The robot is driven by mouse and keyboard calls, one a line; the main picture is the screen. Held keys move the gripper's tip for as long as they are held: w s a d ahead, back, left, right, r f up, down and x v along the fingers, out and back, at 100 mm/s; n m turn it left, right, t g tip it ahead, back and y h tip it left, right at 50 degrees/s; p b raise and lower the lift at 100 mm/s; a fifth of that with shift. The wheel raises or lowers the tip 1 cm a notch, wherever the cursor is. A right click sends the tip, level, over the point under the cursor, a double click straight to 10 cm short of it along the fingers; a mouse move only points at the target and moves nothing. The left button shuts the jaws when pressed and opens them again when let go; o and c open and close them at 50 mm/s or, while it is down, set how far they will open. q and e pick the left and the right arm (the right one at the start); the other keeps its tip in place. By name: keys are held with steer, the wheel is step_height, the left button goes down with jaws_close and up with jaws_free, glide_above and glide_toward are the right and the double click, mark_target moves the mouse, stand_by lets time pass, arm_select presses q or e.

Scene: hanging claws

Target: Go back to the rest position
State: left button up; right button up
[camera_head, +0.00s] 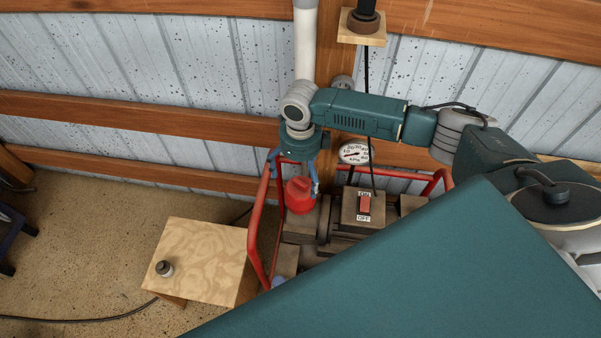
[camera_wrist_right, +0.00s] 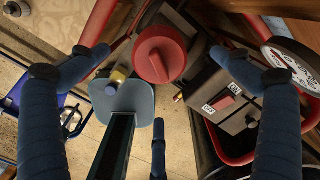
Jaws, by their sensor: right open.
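My right gripper (camera_head: 295,178) hangs down over the left part of the red-framed machine. Its fingers are open, spread to either side of a red knob (camera_head: 300,195). In the right wrist view the knob (camera_wrist_right: 160,53) shows between the fingers, with gaps on both sides, and nothing is held. How far the fingertips are above the knob is hard to tell. My left gripper is in neither view.
The machine's red tube frame (camera_head: 256,225) rises beside the gripper. A pressure gauge (camera_head: 354,153) and an on/off switch (camera_head: 364,205) are to its right. A wooden table (camera_head: 205,255) with a small knob-like item (camera_head: 164,268) stands left. A panelled wall is behind.

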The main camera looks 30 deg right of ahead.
steer(key=shift+r+p, duration=0.3)
steer(key=shift+r, duration=0.2)
steer(key=shift+f, duration=0.1)
